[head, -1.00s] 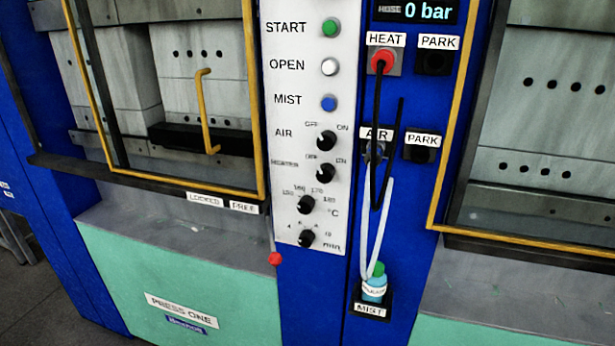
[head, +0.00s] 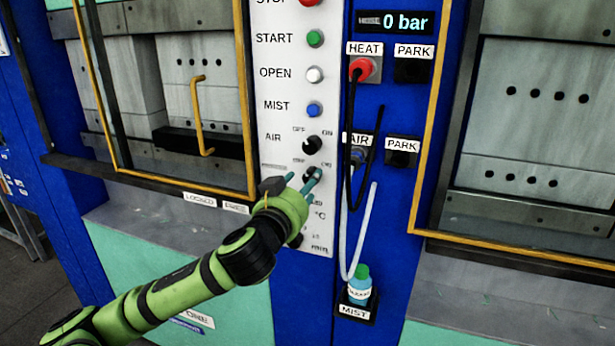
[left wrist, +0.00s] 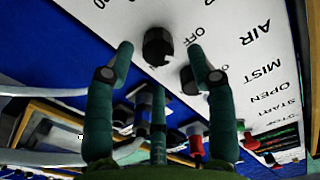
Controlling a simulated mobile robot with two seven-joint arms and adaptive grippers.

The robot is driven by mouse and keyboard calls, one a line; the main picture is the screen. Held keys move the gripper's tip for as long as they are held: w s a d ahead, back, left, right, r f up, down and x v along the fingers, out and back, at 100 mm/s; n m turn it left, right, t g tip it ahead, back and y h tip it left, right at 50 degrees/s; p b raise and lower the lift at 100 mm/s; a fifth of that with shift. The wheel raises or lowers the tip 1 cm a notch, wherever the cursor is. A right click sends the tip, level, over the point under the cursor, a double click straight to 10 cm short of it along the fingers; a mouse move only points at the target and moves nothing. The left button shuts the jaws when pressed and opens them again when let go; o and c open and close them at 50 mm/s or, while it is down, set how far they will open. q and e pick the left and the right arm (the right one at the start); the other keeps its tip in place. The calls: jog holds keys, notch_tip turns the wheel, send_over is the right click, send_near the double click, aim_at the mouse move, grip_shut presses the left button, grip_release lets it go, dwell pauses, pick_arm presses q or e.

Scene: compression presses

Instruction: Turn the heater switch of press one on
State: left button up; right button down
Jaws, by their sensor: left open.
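The heater switch is a round black knob (head: 312,174) on the white control panel, below the AIR knob (head: 312,144). My left gripper (head: 293,182) is in front of it, with its dark green fingers spread, and partly hides it. In the left wrist view the heater knob (left wrist: 158,46) lies beyond the fingertips of my open left gripper (left wrist: 166,60), between the two fingers. I see no contact, and I cannot tell which way its pointer faces. The AIR knob (left wrist: 188,80) is partly hidden by the right-hand finger. My right gripper is not in view.
Above are the START (head: 315,38), OPEN (head: 315,74) and MIST (head: 315,109) buttons. My arm hides most of the lower dials. Black and white hoses hang right of the panel, by a blue bottle (head: 359,289). The yellow-framed press door (head: 196,120) is to the left.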

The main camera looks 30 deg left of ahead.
pick_arm(q)
jog(key=shift+x, duration=1.2)
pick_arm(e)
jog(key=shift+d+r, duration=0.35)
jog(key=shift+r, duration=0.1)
pick_arm(q)
grip_shut()
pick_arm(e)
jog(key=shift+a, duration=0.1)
